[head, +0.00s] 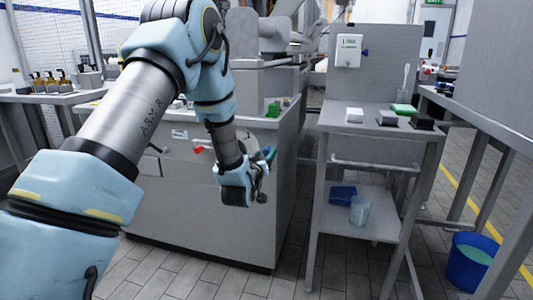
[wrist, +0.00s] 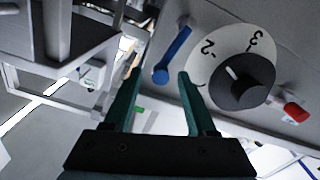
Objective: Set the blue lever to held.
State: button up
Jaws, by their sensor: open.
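The blue lever (wrist: 175,53) is on the grey panel in the wrist view, a slim bar slanting from its rounded lower-left end to the upper right. My gripper (wrist: 161,72) is open, its two dark green fingers apart. In the picture the lever's lower end lies between the fingertips, and no contact is visible. I cannot tell the depth gap. In the head view my gripper (head: 264,166) is at the right part of the grey cabinet front, with small blue and green bits by it that I cannot separate. No marking for held is readable.
A black knob (wrist: 240,80) on a white numbered dial sits right of the fingers, with a red knob (wrist: 296,111) beyond it. A grey side table (head: 375,118) stands right of the cabinet (head: 190,215). A blue bucket (head: 470,262) stands on the floor at right.

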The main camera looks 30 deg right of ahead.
jog(key=shift+x, duration=1.2)
grip_shut()
dwell(0.6)
